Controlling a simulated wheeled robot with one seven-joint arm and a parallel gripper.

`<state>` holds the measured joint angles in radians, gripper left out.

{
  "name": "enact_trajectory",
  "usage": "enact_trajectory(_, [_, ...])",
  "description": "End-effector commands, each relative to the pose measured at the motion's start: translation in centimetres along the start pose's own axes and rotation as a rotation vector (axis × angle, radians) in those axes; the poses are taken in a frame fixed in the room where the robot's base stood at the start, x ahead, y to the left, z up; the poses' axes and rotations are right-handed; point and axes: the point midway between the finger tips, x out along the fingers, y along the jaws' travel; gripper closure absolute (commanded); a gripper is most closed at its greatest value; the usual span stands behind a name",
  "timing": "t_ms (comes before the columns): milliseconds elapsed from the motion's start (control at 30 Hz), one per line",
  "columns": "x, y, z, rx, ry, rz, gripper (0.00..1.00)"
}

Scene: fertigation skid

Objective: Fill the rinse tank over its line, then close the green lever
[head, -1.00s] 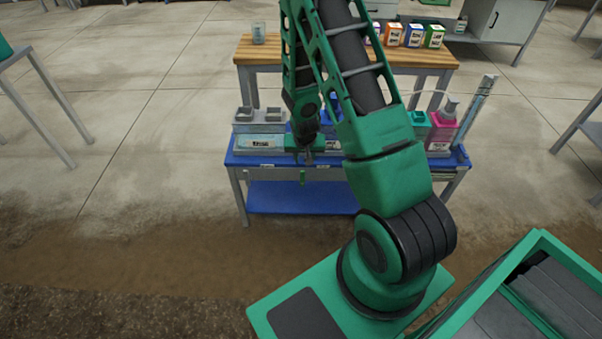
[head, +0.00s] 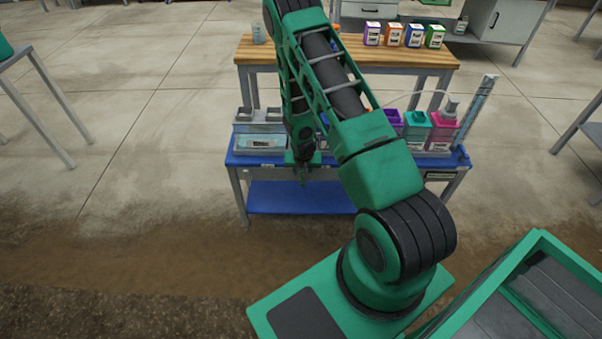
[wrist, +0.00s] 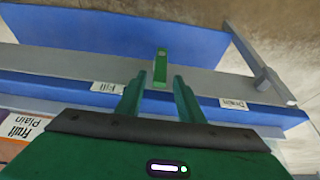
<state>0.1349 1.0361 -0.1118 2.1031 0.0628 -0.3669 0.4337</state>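The rinse tank (head: 240,142) is a clear, labelled box at the left end of the blue bench in the head view. Its water level and line are too small to read. The green lever (wrist: 161,66) hangs at the bench's front edge in the wrist view, between the "Fill" label (wrist: 107,88) and the "Drain" label (wrist: 233,103). My gripper (wrist: 160,78) is open, its fingers apart on either side of the lever; I cannot tell whether they touch it. In the head view my gripper (head: 302,177) is at the front edge and hides the lever.
Coloured bottles, including a teal one (head: 417,127) and a magenta one (head: 441,130), stand on the bench's right half. A wooden table (head: 262,50) with several small boxes is behind. The floor in front is clear.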

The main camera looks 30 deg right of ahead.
Motion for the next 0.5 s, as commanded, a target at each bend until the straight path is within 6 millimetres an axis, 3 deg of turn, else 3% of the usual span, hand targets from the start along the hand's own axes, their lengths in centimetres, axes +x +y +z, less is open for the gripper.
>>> enact_trajectory(433, [0.85,0.03,0.0,0.0,0.0,0.0,0.66])
enact_trajectory(500, [0.84,0.04,0.0,0.0,0.0,0.0,0.82])
